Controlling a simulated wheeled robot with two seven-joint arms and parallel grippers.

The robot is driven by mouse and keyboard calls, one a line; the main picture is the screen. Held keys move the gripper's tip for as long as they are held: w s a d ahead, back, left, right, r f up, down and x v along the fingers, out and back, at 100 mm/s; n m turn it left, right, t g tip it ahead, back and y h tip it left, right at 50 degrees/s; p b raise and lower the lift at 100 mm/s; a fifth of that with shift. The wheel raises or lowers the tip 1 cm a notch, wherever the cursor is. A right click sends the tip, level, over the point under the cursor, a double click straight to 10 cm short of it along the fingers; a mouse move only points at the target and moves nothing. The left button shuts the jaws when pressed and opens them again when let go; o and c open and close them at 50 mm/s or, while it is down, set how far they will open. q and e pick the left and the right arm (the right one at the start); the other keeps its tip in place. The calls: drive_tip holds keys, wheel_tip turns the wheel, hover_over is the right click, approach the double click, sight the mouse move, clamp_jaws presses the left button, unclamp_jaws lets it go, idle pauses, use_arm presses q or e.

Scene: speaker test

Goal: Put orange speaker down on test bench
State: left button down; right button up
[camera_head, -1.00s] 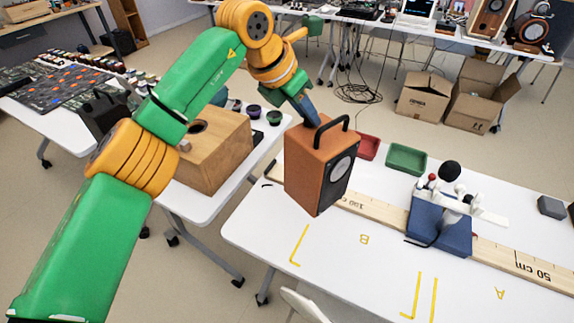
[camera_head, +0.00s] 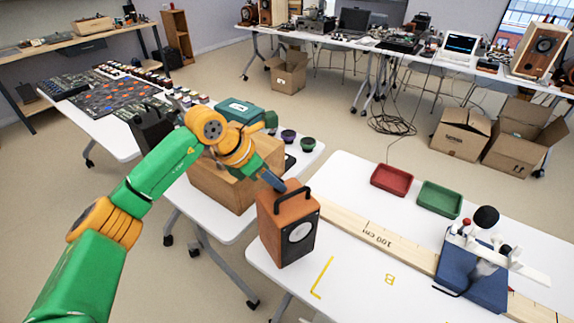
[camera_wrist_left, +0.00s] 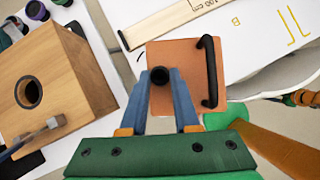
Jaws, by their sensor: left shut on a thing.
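The orange speaker (camera_head: 279,231) is a box with a black handle on top and a round driver on its front. It is upright in the head view, at the left end of the white test bench (camera_head: 352,292). I cannot tell whether its base touches the bench. My left gripper (camera_head: 274,182) is shut on it from above. In the left wrist view, my left gripper's blue fingers (camera_wrist_left: 163,82) meet at a dark round part on top of the speaker (camera_wrist_left: 188,58), beside the handle.
The bench carries a marked wooden rule (camera_head: 374,236), red tray (camera_head: 392,179), green tray (camera_head: 439,198) and blue stand (camera_head: 470,278). Yellow tape (camera_head: 322,278) lies right of the speaker. A wooden box (camera_head: 220,186) stands on the neighbouring table to the left.

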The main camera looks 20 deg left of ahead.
sight(272, 191)
use_arm(q)
drive_tip(key=shift+a+f, duration=0.25)
drive_tip(key=shift+a, duration=0.05)
drive_tip(key=shift+s+d+f+p, duration=0.1)
drive_tip(key=shift+f+p, duration=0.65)
drive_tip(key=shift+f, duration=0.7)
drive_tip(key=c, duration=0.7)
unclamp_jaws()
drive_tip(key=shift+o, duration=0.3)
drive_tip(key=shift+s, duration=0.1)
drive_tip(key=b+v, duration=0.1)
drive_tip(key=v, duration=1.1)
drive_tip(key=shift+b, duration=0.4)
